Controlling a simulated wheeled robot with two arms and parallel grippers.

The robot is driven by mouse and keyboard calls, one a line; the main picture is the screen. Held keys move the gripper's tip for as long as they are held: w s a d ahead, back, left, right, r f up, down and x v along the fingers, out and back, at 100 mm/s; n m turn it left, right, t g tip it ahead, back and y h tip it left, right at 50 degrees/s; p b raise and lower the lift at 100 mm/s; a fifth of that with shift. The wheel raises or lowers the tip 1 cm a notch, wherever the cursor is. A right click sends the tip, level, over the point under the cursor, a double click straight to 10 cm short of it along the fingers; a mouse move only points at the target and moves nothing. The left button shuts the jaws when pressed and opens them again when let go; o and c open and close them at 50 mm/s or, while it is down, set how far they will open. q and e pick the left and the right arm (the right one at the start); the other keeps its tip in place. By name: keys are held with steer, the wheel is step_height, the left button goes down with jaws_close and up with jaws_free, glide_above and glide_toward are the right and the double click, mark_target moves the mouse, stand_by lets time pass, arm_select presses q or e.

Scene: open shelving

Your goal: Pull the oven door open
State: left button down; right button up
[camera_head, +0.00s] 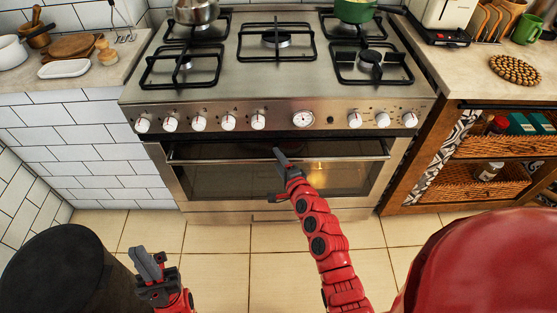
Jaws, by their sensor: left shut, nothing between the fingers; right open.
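The oven (228,208) is a steel cooker with a dark glass door (225,180) below its row of knobs. The door looks shut or nearly shut, and an orange glow shows behind the glass. A long bar handle (220,158) runs across the door's top. My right gripper (281,158) is open at the middle of the handle, and its fingers overlap the bar in the picture. I cannot tell whether they touch it. My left gripper (148,263) is shut and empty, low at the left, well apart from the door.
A black round bin (55,275) stands at the lower left. A wooden cabinet with wicker baskets (490,185) is right of the oven. A steel pot (195,10) and a green pan (354,10) stand on the hob. Tiled floor (220,250) in front of the oven is clear.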

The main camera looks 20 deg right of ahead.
jaws_close()
stand_by(1.4)
